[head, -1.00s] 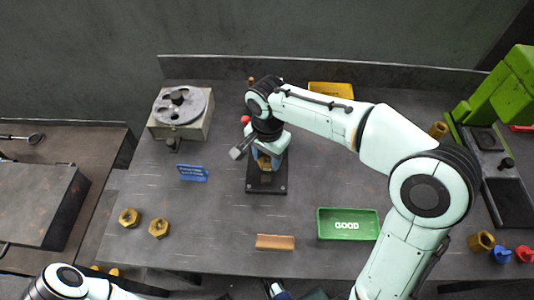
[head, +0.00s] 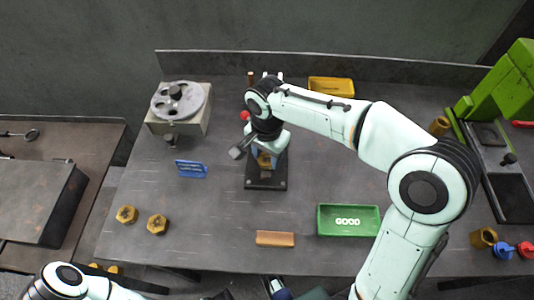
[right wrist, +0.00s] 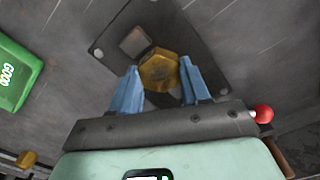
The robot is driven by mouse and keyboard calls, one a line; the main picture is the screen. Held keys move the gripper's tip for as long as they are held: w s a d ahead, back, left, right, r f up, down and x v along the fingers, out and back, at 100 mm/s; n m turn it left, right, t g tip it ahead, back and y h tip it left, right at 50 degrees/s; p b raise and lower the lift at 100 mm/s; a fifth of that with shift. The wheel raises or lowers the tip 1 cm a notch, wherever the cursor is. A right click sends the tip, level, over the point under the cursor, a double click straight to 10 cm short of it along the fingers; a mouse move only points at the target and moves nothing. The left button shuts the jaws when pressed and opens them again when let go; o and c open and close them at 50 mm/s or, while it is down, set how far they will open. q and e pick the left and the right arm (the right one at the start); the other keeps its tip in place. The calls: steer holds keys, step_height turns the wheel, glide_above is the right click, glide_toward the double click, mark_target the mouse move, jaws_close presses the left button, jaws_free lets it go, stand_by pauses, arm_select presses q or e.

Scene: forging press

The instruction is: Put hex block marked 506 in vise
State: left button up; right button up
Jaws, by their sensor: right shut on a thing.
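My right gripper (head: 265,158) points down over the dark vise (head: 267,184), near the middle of the bench. In the right wrist view its two blue fingers (right wrist: 161,86) are shut on a brass hex block (right wrist: 159,70). The block is over the vise's dark base plate (right wrist: 108,47); I cannot tell whether it touches the vise. No number is readable on it. My arm hides part of the vise in the head view. My left gripper is out of view; only part of the left arm shows at the bottom left.
Two loose hex nuts, one (head: 126,214) and another (head: 157,224), lie at the left. A green GOOD tray (head: 322,231), a tan block (head: 275,239), a blue sign (head: 191,169) and a disc fixture (head: 160,127) surround the vise. A green press (head: 505,85) stands at the right.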

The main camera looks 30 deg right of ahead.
steer(key=shift+f, duration=0.1)
steer(key=o, duration=1.4)
steer(key=shift+c, duration=0.2)
steer(key=shift+r+p, duration=2.75)
steer(key=shift+r, duration=0.6)
steer(key=shift+r+p, duration=0.5)
steer(key=shift+r, duration=0.15)
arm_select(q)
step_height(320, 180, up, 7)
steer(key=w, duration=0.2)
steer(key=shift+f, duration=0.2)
